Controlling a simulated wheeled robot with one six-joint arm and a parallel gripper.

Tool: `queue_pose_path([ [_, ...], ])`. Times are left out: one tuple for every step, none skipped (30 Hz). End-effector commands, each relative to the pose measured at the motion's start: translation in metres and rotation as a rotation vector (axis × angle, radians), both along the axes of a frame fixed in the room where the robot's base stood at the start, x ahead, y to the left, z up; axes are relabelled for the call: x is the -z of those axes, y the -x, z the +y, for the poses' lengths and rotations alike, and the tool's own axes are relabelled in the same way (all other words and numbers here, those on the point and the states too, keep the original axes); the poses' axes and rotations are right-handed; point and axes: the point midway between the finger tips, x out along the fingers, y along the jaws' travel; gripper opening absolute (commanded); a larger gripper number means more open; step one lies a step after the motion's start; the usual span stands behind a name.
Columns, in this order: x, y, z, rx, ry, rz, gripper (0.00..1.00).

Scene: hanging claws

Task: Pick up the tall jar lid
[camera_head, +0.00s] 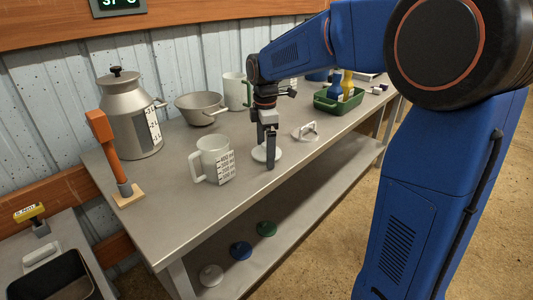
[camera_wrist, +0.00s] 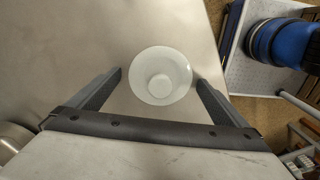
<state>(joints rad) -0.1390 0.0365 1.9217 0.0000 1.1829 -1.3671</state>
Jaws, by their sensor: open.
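A white round lid (camera_wrist: 160,77) with a raised round knob at its centre lies on the grey table (camera_head: 178,205). I take it for the tall jar lid. In the wrist view it sits between and slightly beyond my gripper's two dark fingers. My gripper (camera_head: 270,155) is open and empty, pointing down. I cannot tell exactly how high the fingertips are above the table.
A white measuring jug (camera_head: 212,160) stands just left of my gripper. A metal handle-like piece (camera_head: 305,131) lies to the right. A green bin with bottles (camera_head: 338,103), a pan (camera_head: 200,106) and a metal milk can (camera_head: 130,118) stand farther back.

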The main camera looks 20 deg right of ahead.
Motion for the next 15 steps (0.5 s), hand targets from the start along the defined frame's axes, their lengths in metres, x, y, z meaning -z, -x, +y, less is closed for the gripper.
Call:
queue_pose_path([
  [-0.0001,0.0,0.0,0.0,0.0,0.0,0.98],
  [-0.0002,0.0,0.0,0.0,0.0,0.0,0.96],
  [-0.0002,0.0,0.0,0.0,0.0,0.0,0.86],
  [-0.0002,0.0,0.0,0.0,0.0,0.0,0.79],
  [-0.0002,0.0,0.0,0.0,0.0,0.0,0.72],
  [-0.0002,0.0,0.0,0.0,0.0,0.0,0.63],
  [-0.0003,0.0,0.0,0.0,0.0,0.0,0.55],
  [-0.0003,0.0,0.0,0.0,0.0,0.0,0.54],
  [-0.0003,0.0,0.0,0.0,0.0,0.0,0.54],
  [-0.0003,0.0,0.0,0.0,0.0,0.0,0.54],
  [-0.0003,0.0,0.0,0.0,0.0,0.0,0.54],
  [-0.0003,0.0,0.0,0.0,0.0,0.0,0.53],
  [-0.0003,0.0,0.0,0.0,0.0,0.0,0.53],
  [-0.0004,0.0,0.0,0.0,0.0,0.0,0.53],
  [-0.0008,0.0,0.0,0.0,0.0,0.0,0.53],
])
